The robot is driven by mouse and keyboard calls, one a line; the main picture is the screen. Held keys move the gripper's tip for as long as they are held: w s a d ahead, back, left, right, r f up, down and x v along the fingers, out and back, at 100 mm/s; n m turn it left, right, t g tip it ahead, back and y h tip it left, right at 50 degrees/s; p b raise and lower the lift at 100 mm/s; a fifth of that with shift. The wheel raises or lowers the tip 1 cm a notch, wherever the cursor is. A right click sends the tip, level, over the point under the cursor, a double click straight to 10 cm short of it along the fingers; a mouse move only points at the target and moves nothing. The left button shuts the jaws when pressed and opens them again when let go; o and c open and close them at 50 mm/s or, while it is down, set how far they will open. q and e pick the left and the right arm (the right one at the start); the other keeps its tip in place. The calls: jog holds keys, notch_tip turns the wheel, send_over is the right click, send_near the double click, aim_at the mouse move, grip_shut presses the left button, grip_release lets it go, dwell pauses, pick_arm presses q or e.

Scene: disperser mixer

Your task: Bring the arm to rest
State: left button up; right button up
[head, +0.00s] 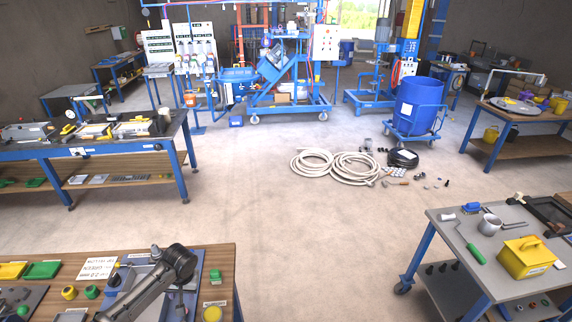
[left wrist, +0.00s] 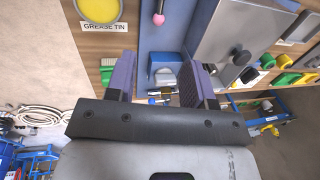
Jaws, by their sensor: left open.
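My left arm (head: 150,285) reaches over the wooden bench at the lower left of the head view. Its wrist is bent above a grey-blue tray on that bench; the fingertips are hard to make out there. In the left wrist view my left gripper (left wrist: 159,85) is open, its two purple-grey fingers apart. Nothing is clearly held between them. A blue-and-grey item (left wrist: 163,70) shows beyond the gap; I cannot tell its distance from the fingers. My right gripper is not in view.
The wooden bench (head: 228,262) holds a yellow-lidded grease tin (left wrist: 102,10), a green item (head: 215,276) and labels. A grey metal box (left wrist: 235,40) is beside the fingers in the wrist view. A grey table (head: 450,235) stands lower right. Open floor lies between, with coiled hoses (head: 352,168) farther back.

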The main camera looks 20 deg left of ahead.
pick_arm(q)
jog(key=w+d+r+m+t+y, duration=0.1)
jog(key=w+d+r+m+t, duration=0.2)
jog(key=r+m, duration=0.15)
jog(key=w+d+r+m+t+y, duration=0.1)
jog(key=w+d+r+m+t, duration=0.15)
jog(key=r, duration=0.35)
jog(key=s+d+r+m+t+h, duration=0.1)
jog(key=s+d+r+m+t, duration=0.15)
jog(key=d, duration=0.35)
jog(key=s+d+r+m+t, duration=0.1)
jog(key=d+r, duration=0.2)
jog(key=d, duration=0.2)
jog(key=s+d+f+n+h, duration=0.1)
jog(key=s+d, duration=0.3)
jog(key=s, duration=0.2)
jog(key=s+d+f+h, duration=0.1)
jog(key=s+d+f, duration=0.15)
jog(key=s, duration=0.35)
jog(key=s+d+f+n+g+h, duration=0.1)
jog(key=s+d+f+g, duration=0.1)
jog(key=s+f, duration=0.45)
jog(key=s+d+f+n+g, duration=0.1)
jog(key=s+d+f+g, duration=0.15)
jog(key=s, duration=0.75)
notch_tip(320, 180, up, 11)
jog(key=p, duration=1.2)
jog(key=shift+s+a+r+p, duration=0.2)
jog(key=shift+s+a+p, duration=0.15)
jog(key=shift+s, duration=0.05)
